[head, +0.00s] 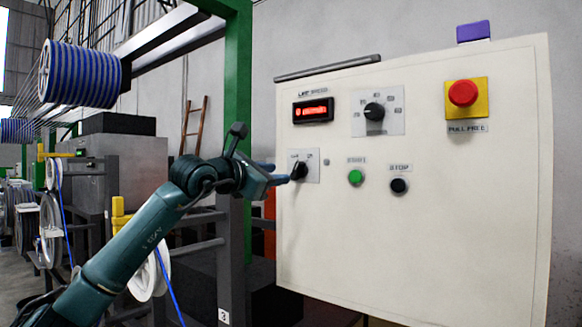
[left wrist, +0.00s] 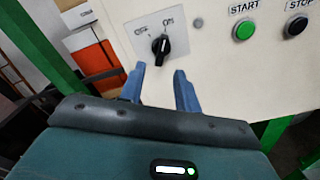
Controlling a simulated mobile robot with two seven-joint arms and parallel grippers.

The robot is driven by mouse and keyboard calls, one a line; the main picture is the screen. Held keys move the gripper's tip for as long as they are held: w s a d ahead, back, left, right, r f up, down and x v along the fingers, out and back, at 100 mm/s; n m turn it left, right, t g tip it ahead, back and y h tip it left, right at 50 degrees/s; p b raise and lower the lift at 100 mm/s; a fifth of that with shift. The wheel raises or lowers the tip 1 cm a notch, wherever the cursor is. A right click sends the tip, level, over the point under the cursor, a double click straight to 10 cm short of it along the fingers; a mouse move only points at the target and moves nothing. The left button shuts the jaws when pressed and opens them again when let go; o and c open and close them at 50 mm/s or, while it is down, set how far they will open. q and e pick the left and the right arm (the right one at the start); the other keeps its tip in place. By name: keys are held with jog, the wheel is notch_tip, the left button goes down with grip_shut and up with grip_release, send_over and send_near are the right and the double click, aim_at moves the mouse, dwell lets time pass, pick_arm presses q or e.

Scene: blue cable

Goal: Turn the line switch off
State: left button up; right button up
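The line switch is a black rotary knob (head: 299,171) on a pale plate at the left side of the cream control panel. In the left wrist view the knob (left wrist: 161,46) sits below the labels OFF, on the left, and ON, on the right. Its handle appears to point up toward ON, though the mark is small. My left gripper (head: 279,180) is beside the switch, just left of it in the head view. In the left wrist view its two blue fingers (left wrist: 159,73) are apart with nothing between them, and the knob lies beyond their tips. My right gripper is out of view.
The control panel (head: 420,230) also carries a green start button (head: 355,177), a black stop button (head: 398,185), a speed knob (head: 374,111), a lit red display (head: 313,110) and a red emergency button (head: 462,93). A green post (head: 238,70) and cable reels (head: 80,75) stand left.

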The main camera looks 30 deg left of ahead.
aim_at(293, 173)
pick_arm(q)
jog(key=w, duration=0.2)
jog(key=w+p, duration=0.1)
jog(key=w, duration=0.3)
jog(key=shift+w+d+p, duration=0.1)
jog(key=shift+d+p, duration=0.15)
jog(key=shift+p, duration=0.15)
jog(key=shift+c, duration=0.2)
grip_shut()
